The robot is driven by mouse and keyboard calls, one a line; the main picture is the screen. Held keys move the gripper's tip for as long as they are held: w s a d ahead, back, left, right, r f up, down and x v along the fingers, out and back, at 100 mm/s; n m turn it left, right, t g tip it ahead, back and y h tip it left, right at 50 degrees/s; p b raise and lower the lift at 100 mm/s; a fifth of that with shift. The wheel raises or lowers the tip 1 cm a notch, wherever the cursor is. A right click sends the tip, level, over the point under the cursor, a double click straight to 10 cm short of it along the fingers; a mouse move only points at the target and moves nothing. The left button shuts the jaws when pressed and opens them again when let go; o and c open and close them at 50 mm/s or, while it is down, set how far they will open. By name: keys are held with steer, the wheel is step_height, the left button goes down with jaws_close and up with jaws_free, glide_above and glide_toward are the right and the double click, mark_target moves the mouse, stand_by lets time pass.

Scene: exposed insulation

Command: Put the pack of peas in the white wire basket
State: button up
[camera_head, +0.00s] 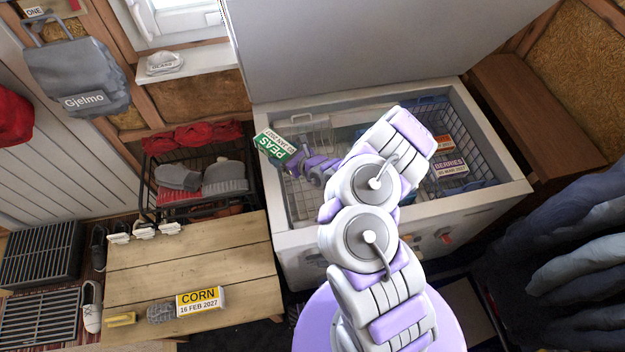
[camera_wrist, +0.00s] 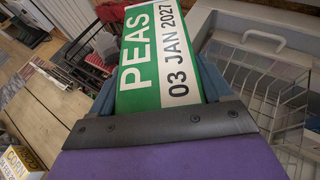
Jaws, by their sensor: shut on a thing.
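The pack of peas (camera_head: 272,147) is a green and white pack with a date label. My gripper (camera_head: 290,158) is shut on it and holds it up at the left rim of the open chest freezer. In the wrist view the pack (camera_wrist: 160,55) sits between the jaws of my gripper (camera_wrist: 152,85), its lettering facing the camera. A white wire basket (camera_head: 318,124) is inside the freezer's left part, just right of the pack and partly hidden by my arm. It also shows at the right of the wrist view (camera_wrist: 262,43), apart from the pack.
The freezer's front rim (camera_head: 460,205) and raised lid (camera_head: 350,50) bound the opening. A second basket at right holds a berries pack (camera_head: 450,168) and others. A wooden table (camera_head: 190,260) at left holds a corn pack (camera_head: 200,300). A dark rack (camera_head: 150,185) stands behind it.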

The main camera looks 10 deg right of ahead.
steer(key=d+f+m+h+b, duration=0.1)
steer(key=d+f, duration=0.1)
steer(key=f, duration=0.4)
steer(key=d+f+m+t+h+b, duration=0.1)
steer(key=d+f, duration=0.2)
steer(key=f, duration=0.3)
steer(key=shift+w+d+f+t, duration=0.3)
steer(key=shift+w+d, duration=0.05)
steer(key=shift+f+b, duration=0.2)
steer(key=shift+b, duration=0.2)
steer(key=o, duration=1.3)
steer(key=p+v, duration=0.1)
steer(key=v, duration=0.3)
steer(key=p+v, duration=0.2)
steer(key=v, duration=0.2)
steer(key=p+v, duration=0.2)
steer(key=v, duration=0.2)
steer(key=shift+s+a+r, duration=0.1)
steer(key=shift+r, duration=0.25)
